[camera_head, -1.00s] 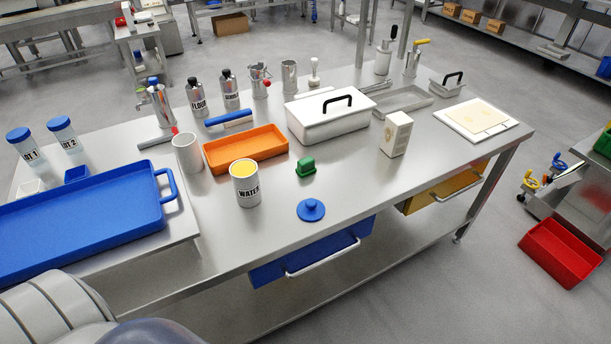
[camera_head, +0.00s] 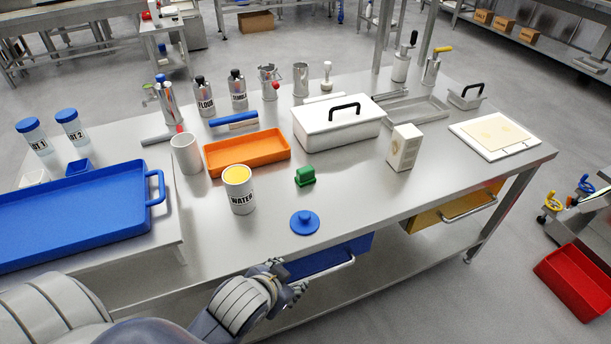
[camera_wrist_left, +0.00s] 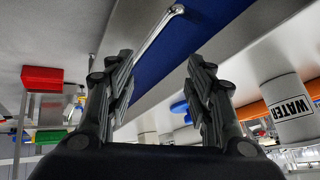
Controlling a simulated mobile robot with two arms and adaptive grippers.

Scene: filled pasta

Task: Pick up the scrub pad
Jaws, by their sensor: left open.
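The green scrub pad (camera_head: 305,176), a small block with a raised grip, sits on the steel table in the head view, between the orange tray and the blue round lid. My left gripper (camera_head: 290,285) is at the table's front edge, by the blue drawer and in front of the lid, well short of the pad. In the left wrist view my left gripper (camera_wrist_left: 158,92) has its fingers spread wide with nothing between them. I cannot make out the pad there. My right gripper is not in view.
A blue lid (camera_head: 304,222) and a WATER can (camera_head: 239,190) stand near the pad. An orange tray (camera_head: 247,152) and a white lidded box (camera_head: 338,128) lie behind. The blue drawer's handle (camera_head: 318,269) sticks out in front. Table right of the lid is clear.

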